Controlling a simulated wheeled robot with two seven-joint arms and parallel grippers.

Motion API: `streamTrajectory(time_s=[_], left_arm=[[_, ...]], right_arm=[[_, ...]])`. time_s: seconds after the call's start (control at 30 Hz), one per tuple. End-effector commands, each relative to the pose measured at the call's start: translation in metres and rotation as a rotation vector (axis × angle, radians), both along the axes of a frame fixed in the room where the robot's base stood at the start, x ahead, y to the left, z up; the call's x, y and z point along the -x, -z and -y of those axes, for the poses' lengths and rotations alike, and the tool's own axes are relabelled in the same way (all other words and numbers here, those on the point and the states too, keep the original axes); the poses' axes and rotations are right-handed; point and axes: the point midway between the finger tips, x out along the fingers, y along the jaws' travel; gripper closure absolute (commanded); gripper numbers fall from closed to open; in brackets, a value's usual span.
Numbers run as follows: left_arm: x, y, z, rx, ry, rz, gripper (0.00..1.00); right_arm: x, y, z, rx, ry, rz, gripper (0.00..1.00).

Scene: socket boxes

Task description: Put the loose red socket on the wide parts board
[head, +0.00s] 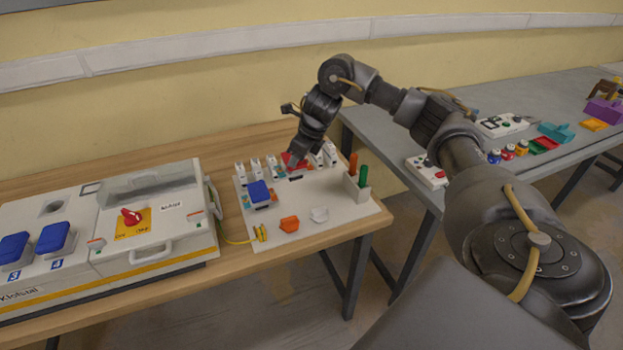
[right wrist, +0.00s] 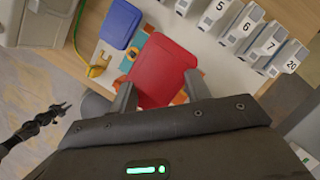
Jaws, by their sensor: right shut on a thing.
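My right gripper (head: 296,158) is shut on the red socket (right wrist: 166,72), one finger on each side of it. In the head view the red socket (head: 290,160) shows partly under the gripper, over the back part of the white parts board (head: 340,225). I cannot tell whether it touches the board. A blue socket (head: 259,191) sits on the board to the left; it also shows in the right wrist view (right wrist: 121,24). A small dark jointed part at the left of the right wrist view looks like my left gripper (right wrist: 58,110); its fingers are unclear.
White numbered modules (right wrist: 240,28) line the board's back edge. An orange piece (head: 289,224), a pale piece (head: 319,214) and a holder with orange and green handles (head: 357,190) stand on the board. A Klofstal box (head: 110,240) is left. A grey table (head: 385,135) is right.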

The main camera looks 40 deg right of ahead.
Motion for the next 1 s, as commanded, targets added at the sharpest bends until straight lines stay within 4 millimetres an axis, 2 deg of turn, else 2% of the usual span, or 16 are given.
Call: streamTrajectory(time_s=[0.07, 0.13, 0.3, 0.63, 0.8, 1.0], left_arm=[[0.000, 0.003, 0.000, 0.000, 0.000, 0.000, 0.64], [0.000, 0.009, 0.000, 0.000, 0.000, 0.000, 0.64], [0.000, 0.015, 0.000, 0.000, 0.000, -0.001, 0.64], [0.001, 0.018, 0.000, 0.000, 0.000, -0.001, 0.64], [0.001, 0.021, 0.000, 0.001, 0.000, -0.001, 0.64], [0.001, 0.021, 0.001, 0.001, 0.000, -0.002, 0.64]], right_arm=[[-0.001, 0.012, 0.022, -0.003, 0.008, -0.004, 0.78], [-0.002, 0.030, 0.033, -0.002, 0.005, -0.004, 0.78], [-0.005, 0.054, 0.054, -0.002, 0.001, -0.002, 0.78], [-0.006, 0.064, 0.064, 0.000, -0.001, 0.001, 0.78], [-0.006, 0.088, 0.067, -0.004, -0.002, -0.003, 0.78], [-0.007, 0.098, 0.068, -0.001, -0.002, 0.002, 0.78]])
